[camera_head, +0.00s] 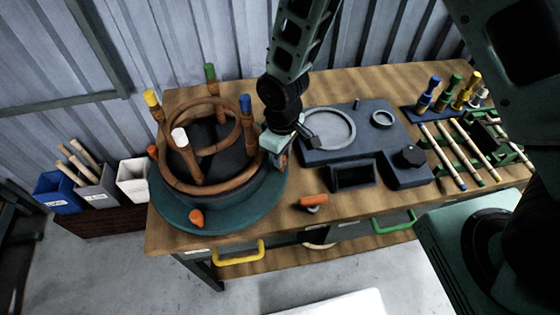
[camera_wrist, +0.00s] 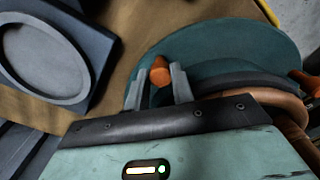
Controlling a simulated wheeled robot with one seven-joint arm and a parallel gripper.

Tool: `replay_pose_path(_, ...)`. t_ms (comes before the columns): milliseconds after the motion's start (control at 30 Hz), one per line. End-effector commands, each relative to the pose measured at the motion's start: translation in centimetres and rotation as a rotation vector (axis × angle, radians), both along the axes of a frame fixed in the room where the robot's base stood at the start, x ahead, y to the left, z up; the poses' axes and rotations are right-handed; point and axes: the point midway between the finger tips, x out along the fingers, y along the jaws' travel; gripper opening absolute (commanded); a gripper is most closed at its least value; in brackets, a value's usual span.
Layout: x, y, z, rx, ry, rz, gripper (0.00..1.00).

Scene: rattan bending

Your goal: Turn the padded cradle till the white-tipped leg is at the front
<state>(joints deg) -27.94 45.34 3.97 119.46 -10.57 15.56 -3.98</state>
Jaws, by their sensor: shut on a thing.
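The padded cradle (camera_head: 262,200) is a dark round pad on a teal turntable disc (camera_head: 165,215) at the bench's left. A rattan ring frame (camera_head: 215,188) sits on it with upright legs. The white-tipped leg (camera_head: 181,140) stands at the near, left-of-centre side; the yellow-tipped leg (camera_head: 152,100) is left, the green-tipped leg (camera_head: 210,73) at the back, the blue-tipped leg (camera_head: 246,104) right. Orange knobs show at the front (camera_head: 197,218) and left (camera_head: 153,152). My gripper (camera_head: 277,150) is at the right rim, shut on an orange knob (camera_wrist: 160,72), seen between its fingers in the wrist view.
A dark fixture block (camera_head: 350,145) with a round recess stands right of the cradle. An orange-handled item (camera_head: 313,201) lies near the front edge. Racks with rods (camera_head: 470,150) are at the right. Bins (camera_head: 95,190) stand left of the bench.

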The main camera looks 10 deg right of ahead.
Motion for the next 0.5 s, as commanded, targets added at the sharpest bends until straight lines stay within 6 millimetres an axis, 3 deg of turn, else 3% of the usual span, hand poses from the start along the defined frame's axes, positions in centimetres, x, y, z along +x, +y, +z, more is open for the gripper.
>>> replay_pose_path(500, 3.9, -0.8, 0.1, 0.002, -0.004, 0.216, 0.0)
